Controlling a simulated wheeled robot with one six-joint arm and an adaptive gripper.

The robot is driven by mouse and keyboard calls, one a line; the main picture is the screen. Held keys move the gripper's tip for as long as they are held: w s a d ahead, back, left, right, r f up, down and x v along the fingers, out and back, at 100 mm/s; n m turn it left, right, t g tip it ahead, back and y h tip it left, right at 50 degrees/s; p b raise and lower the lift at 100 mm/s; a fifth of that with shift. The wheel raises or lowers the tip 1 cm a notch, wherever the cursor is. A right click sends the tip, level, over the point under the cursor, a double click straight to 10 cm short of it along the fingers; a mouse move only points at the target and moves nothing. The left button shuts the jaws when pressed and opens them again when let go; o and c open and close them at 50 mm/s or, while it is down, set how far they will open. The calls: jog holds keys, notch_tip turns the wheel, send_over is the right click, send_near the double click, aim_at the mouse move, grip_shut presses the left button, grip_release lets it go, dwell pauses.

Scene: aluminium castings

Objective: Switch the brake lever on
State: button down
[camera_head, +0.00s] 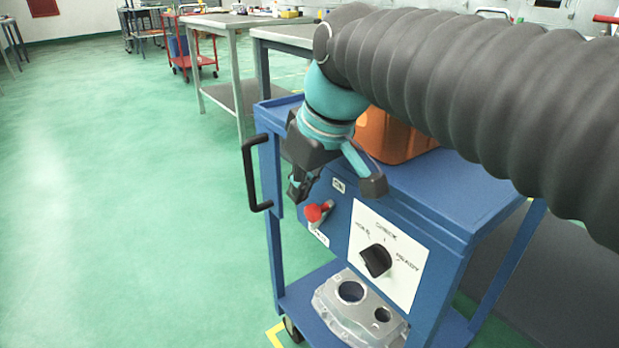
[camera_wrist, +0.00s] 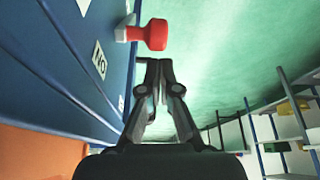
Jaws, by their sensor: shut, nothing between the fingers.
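The brake lever (camera_head: 318,211) has a red knob and sits on the blue front panel of the cart, near its left edge. In the wrist view the red knob (camera_wrist: 153,34) sticks out from the panel on a short grey base. My gripper (camera_head: 298,192) points down just above and left of the lever in the head view. In the wrist view the fingertips (camera_wrist: 155,68) are together, empty, and close to the knob; I cannot tell whether they touch it. An "ON" label (camera_wrist: 99,60) is on the panel on the gripper's side of the lever.
The blue cart (camera_head: 440,205) carries an orange bin (camera_head: 392,137) on top and a metal casting (camera_head: 345,318) below. A white dial plate (camera_head: 385,255) is right of the lever. A black handle (camera_head: 250,172) juts out at the left. The green floor to the left is clear.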

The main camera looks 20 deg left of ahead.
dwell(0.5)
notch_tip(320, 180, up, 3)
jog(key=w+a+p, duration=0.1)
jog(key=a+p, duration=0.2)
jog(key=p, duration=0.1)
jog(key=s+d+r, duration=0.4)
jog(key=d+r, duration=0.1)
jog(key=d, duration=0.2)
jog(key=shift+d, duration=0.1)
